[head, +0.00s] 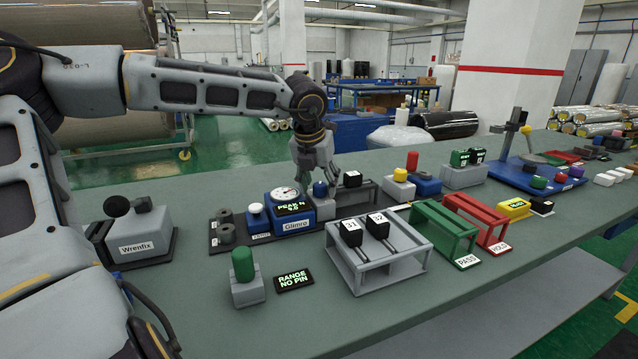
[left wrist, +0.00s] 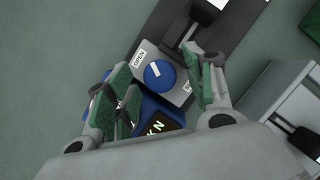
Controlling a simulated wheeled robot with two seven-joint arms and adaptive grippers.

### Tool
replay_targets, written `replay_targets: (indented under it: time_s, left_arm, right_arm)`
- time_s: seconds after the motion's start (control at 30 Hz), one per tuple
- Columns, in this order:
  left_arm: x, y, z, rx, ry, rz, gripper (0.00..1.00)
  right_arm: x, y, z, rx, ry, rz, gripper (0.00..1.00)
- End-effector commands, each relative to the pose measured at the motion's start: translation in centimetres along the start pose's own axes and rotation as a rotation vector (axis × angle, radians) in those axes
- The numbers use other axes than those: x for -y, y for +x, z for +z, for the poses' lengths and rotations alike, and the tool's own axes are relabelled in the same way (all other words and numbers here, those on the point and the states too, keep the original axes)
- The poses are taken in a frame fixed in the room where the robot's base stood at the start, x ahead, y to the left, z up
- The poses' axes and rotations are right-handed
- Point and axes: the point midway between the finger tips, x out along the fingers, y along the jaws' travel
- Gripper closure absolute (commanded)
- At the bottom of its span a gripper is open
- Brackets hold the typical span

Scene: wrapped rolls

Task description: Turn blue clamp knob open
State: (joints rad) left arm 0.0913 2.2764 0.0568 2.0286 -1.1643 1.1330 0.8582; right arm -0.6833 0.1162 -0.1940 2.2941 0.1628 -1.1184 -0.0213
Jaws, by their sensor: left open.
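The blue clamp knob (left wrist: 159,75) is a round knob with a white line, on a grey block (left wrist: 178,97) with a label reading "OPEN" at its left and a partly hidden label at its right. In the head view the knob (head: 320,187) stands just right of the blue gauge unit (head: 290,211) marked "Glimro". My left gripper (head: 318,172) is above the knob, pointing down. In the left wrist view my left gripper (left wrist: 165,85) is open, its green-padded fingers on either side of the knob. I cannot tell whether they touch it. My right gripper is not in view.
A grey rack (head: 378,268) with black blocks stands in front to the right. A green knob on a grey block (head: 246,292) and a black "RANGE NO PIN" sign (head: 294,282) are nearer. Green (head: 443,229) and red (head: 480,217) stands are farther right. The front table edge is clear.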

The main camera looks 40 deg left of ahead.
Motion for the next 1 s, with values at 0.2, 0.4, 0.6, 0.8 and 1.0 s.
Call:
replay_targets:
  time_s: [0.2, 0.4, 0.6, 0.8, 1.0]
  left_arm:
    - [0.0, -1.2, 0.1, 0.002, 0.0, 0.0, 0.47]
    - [0.0, -3.5, 0.1, 0.004, 0.0, -0.001, 0.47]
    - [0.0, -6.5, 0.1, 0.003, -0.001, -0.001, 0.47]
    - [0.0, -9.4, 0.1, 0.003, 0.0, 0.0, 0.47]
    - [0.0, -11.3, 0.0, 0.001, -0.001, 0.0, 0.47]
  right_arm:
    - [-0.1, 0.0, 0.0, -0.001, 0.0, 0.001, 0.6]
    - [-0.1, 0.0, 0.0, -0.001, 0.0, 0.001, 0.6]
    - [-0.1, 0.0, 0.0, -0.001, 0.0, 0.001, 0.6]
    - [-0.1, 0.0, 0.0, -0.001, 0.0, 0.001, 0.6]
    - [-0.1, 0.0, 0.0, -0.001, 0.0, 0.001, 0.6]
